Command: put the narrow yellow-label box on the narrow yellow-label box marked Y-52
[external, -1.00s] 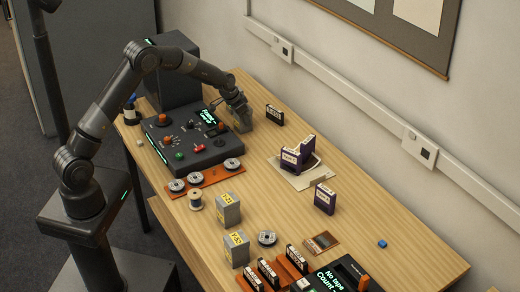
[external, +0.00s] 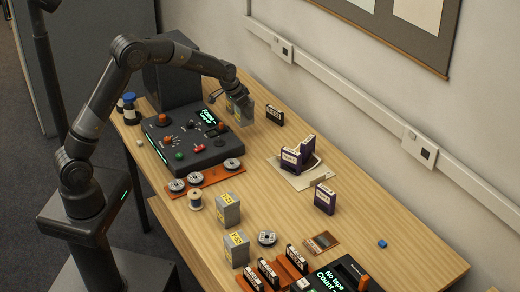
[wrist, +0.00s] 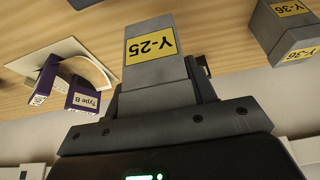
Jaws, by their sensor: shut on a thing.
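My gripper (external: 238,95) is shut on a grey box with a yellow label (wrist: 156,48). In the wrist view the label reads Y-25, upside down. The held box (external: 243,114) also shows below my gripper at the far end of the table in the external view, partly covered by it. Two more grey yellow-label boxes stand upright near the front edge. The nearer one (external: 236,254) seems to read Y-52; the label of the other one (external: 228,213) is too small to read surely. The wrist view also shows a grey box marked Y-36 (wrist: 284,32), apart from the held box.
A control console (external: 190,143) lies left of my gripper, and a black cassette (external: 274,115) lies to its right. Reels and cassette racks crowd the near end. The table's middle has free room.

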